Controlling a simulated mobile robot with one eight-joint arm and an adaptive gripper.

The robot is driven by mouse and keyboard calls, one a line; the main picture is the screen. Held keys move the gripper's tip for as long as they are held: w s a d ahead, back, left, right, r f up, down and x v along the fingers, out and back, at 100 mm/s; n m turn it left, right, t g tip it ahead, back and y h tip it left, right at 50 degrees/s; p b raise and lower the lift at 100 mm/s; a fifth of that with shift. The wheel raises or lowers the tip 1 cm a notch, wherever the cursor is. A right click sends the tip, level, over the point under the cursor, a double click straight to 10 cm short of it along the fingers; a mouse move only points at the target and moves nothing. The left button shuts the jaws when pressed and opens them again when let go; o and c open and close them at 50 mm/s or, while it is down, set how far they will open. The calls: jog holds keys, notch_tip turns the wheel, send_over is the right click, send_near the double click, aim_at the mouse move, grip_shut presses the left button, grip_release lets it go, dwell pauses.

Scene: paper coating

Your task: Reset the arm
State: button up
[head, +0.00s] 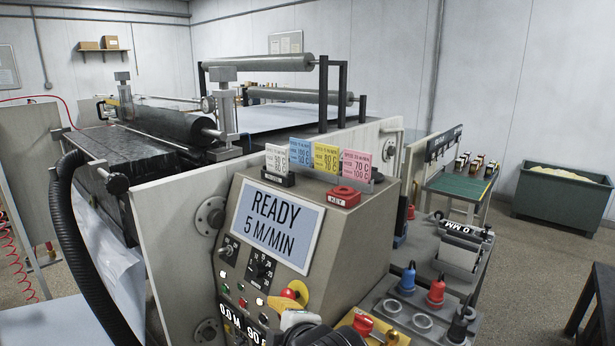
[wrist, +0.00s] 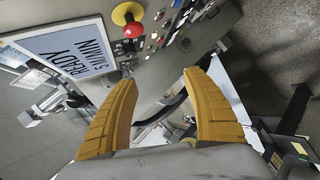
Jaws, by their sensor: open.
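My gripper (wrist: 161,80) shows in the wrist view with its two yellow fingers spread apart and nothing between them. In the head view, part of it appears at the bottom edge, low in front of the control console (head: 368,213); the rest of the arm is mostly out of frame. The console's screen (head: 277,227) reads "READY 5 M/MIN" and also shows in the wrist view (wrist: 68,50), tilted, at upper left. A red emergency button on a yellow base (wrist: 126,14) lies beyond the fingers.
Coloured cards (head: 326,160) stand on the console top beside a red key holder (head: 343,195). The coating machine's rollers (head: 262,68) are behind. Red and blue plugs (head: 436,290) stand on the right bench. A green bin (head: 562,195) is at far right, with open floor before it.

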jog(key=s+d+m+h, duration=0.1)
jog(key=d+m+h, duration=0.2)
jog(key=d+m, duration=0.9)
jog(key=s+d+m+g+h, duration=0.2)
jog(key=s+d+m, duration=0.5)
jog(key=d, duration=0.6)
jog(key=shift+s+d+f+g, duration=0.25)
jog(key=shift+s+d+g, duration=0.15)
jog(key=shift+s, duration=0.55)
